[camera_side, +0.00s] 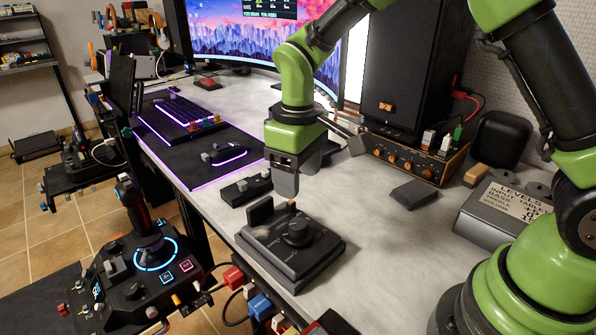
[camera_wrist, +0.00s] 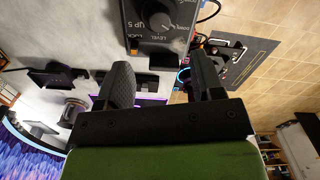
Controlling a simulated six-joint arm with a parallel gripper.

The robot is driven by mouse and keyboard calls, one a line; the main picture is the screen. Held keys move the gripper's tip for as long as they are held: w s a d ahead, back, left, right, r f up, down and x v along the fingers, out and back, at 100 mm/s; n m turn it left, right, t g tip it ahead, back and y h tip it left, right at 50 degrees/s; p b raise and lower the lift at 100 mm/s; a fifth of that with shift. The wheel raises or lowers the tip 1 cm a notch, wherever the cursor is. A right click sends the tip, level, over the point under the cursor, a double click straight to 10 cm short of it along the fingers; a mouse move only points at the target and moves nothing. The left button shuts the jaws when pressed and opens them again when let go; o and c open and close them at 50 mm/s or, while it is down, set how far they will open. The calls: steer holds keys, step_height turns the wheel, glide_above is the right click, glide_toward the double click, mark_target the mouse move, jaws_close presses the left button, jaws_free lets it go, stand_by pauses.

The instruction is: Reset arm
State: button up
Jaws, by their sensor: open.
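My gripper (camera_side: 286,186) hangs from the green arm above the front edge of the desk in the side view. In the wrist view my gripper (camera_wrist: 160,78) has its two dark fingers spread apart with nothing between them. A dark control box (camera_side: 268,262) with a round knob (camera_side: 297,233) sits on the desk just below my gripper, apart from it as far as I can tell. In the wrist view the control box (camera_wrist: 138,42) shows at the top, with its knob (camera_wrist: 158,14) and the words "LEVEL" and "LOCK".
A keyboard (camera_side: 188,112) and a curved monitor (camera_side: 240,32) stand at the back left. A black speaker (camera_side: 405,70), an amplifier with knobs (camera_side: 415,158) and a "LEVELS" box (camera_side: 500,210) are to the right. A joystick console (camera_side: 140,265) stands off the desk's front edge.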

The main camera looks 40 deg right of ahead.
steer(key=s+d+r+m+t+y, duration=0.1)
steer(key=s+d+r+m+t, duration=0.1)
steer(key=s+r, duration=0.5)
steer(key=s+d+r+m+t+y, duration=0.1)
steer(key=s+d+r+m+t, duration=0.1)
steer(key=s+r+m+t, duration=0.3)
steer(key=s+r, duration=0.3)
steer(key=s, duration=0.3)
steer(key=shift+s+d, duration=0.25)
